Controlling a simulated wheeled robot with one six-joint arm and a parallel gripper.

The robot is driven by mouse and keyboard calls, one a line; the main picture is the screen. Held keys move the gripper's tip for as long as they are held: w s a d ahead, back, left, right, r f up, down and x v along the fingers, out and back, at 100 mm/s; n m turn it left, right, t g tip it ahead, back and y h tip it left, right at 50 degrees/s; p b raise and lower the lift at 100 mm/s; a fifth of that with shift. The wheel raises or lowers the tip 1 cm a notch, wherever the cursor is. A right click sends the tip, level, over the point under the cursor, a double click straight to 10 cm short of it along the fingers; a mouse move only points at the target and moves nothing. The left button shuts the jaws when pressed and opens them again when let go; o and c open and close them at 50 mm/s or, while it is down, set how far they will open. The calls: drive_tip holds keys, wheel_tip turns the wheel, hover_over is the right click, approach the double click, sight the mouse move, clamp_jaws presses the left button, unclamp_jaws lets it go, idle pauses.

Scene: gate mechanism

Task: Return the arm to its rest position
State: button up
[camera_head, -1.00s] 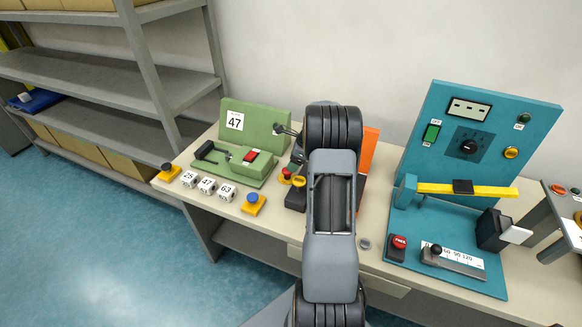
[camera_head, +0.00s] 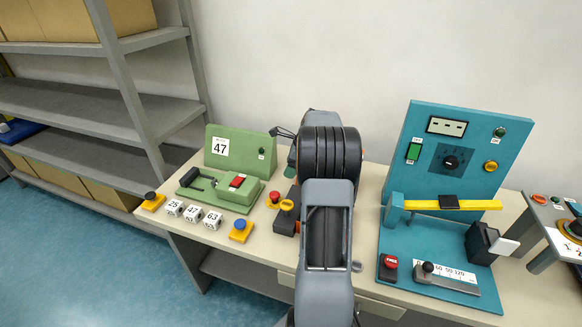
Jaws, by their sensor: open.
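My arm rises through the middle of the picture, with its grey link and black ribbed joint nearest the camera. My gripper (camera_head: 284,132) shows only in part, as dark fingers sticking out left of the black joint, in front of the wall and by the right edge of the green panel. It is open and I see nothing in it. The rest of the gripper and wrist is hidden behind my arm.
The table (camera_head: 260,246) holds a green device (camera_head: 222,186) marked 47, numbered blocks (camera_head: 192,213), a blue button on a yellow base (camera_head: 241,229), and red and yellow buttons close left of my arm. A teal gate panel (camera_head: 468,150) with a yellow bar (camera_head: 424,205) stands right. Shelves (camera_head: 110,108) are left.

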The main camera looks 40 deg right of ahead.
idle(0.5)
drive_tip(key=s+a+r+n+h, duration=0.1)
drive_tip(key=s+a+r+n, duration=0.1)
drive_tip(key=s+a+n, duration=0.4)
drive_tip(key=s+a+r+n+h, duration=0.1)
drive_tip(key=s+a+n, duration=0.5)
drive_tip(key=a+n, duration=0.6)
drive_tip(key=s+a+r+n+h, duration=0.1)
drive_tip(key=s+a+r+n, duration=0.2)
drive_tip(key=a+n, duration=0.6)
drive_tip(key=s+a, duration=0.2)
drive_tip(key=a, duration=0.1)
drive_tip(key=shift+s+a+n, duration=0.2)
drive_tip(key=shift+s+n, duration=0.2)
drive_tip(key=shift+r, duration=0.1)
